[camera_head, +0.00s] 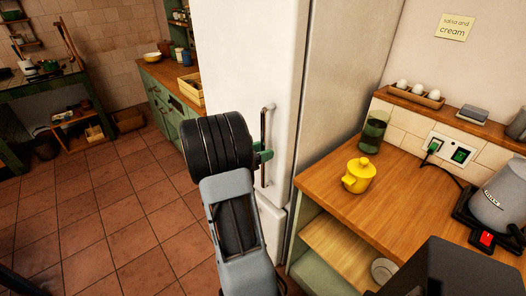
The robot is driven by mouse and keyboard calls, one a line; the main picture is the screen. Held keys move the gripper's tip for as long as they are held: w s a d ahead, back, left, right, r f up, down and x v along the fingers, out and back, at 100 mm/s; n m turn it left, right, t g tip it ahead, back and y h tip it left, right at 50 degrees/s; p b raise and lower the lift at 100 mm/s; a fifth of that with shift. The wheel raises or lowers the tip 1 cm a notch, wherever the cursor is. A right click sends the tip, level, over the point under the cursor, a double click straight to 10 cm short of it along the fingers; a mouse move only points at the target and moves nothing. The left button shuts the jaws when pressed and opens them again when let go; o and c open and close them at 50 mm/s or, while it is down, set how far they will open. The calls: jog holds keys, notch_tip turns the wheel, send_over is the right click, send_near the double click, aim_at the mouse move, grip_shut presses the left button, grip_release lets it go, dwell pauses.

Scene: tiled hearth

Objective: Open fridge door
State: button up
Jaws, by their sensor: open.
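The white fridge (246,60) stands upright in the middle of the view, with its side face turned to the right. Its door looks shut. A vertical bar handle (268,118) is near the door's right edge. My gripper (264,155) is at the lower half of the handle, with its green fingers open there. I cannot tell whether they touch the bar or reach around it. My dark wrist and grey arm hide part of the door's lower left.
A wooden counter (408,200) to the right holds a yellow pot (359,175), a dark green glass (374,132) and a kettle (502,197). A green cabinet (165,105) stands behind on the left. The tiled floor (95,215) at left is clear.

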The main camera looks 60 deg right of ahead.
jog(key=shift+c, duration=0.4)
grip_shut()
jog(key=shift+a, duration=0.1)
